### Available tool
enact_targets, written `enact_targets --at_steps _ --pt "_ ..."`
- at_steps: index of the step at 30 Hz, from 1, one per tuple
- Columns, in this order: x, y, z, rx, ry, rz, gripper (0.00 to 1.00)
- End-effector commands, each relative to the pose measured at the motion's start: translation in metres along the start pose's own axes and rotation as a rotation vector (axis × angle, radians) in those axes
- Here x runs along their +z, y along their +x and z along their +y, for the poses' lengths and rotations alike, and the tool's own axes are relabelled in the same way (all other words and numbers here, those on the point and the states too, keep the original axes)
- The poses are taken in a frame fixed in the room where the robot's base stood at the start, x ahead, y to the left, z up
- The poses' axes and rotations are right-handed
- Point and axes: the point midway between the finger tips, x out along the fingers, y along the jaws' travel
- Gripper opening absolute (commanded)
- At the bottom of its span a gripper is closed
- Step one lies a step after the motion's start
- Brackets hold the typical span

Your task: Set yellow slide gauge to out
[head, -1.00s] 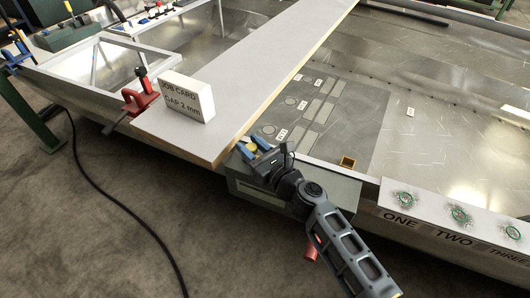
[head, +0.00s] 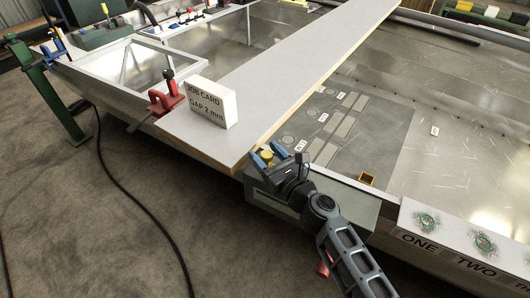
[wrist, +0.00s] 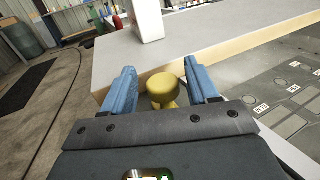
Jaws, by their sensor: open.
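The yellow slide gauge shows as a round yellow knob (wrist: 163,90) on a short stem in the wrist view. It also shows as a small yellow spot (head: 267,156) near the corner of the white plank in the head view. My gripper (head: 266,155) is open, with its blue fingers (wrist: 163,88) on either side of the knob and visible gaps between. The knob stands between the fingers, not gripped. The lower part of the gauge and any scale or marking on it are hidden by my gripper.
A white plank (head: 285,65) lies just beyond my gripper, carrying a job card block (head: 211,103) reading "GAP 2 mm". A white strip (head: 470,238) labelled ONE and TWO runs to the right. A small orange-brown box (head: 367,178) sits inside the hull.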

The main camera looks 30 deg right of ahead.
Motion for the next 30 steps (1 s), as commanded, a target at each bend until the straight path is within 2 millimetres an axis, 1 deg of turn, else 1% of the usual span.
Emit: enact_targets --at_steps 9,13,18,30 --pt "-0.002 -0.050 0.000 0.000 0.001 0.003 0.59" --pt "-0.001 -0.064 0.001 0.000 0.001 0.002 0.59" --pt "0.000 -0.070 0.001 0.001 0.001 0.000 0.59" --pt "0.000 -0.070 0.001 0.001 0.000 0.000 0.59"
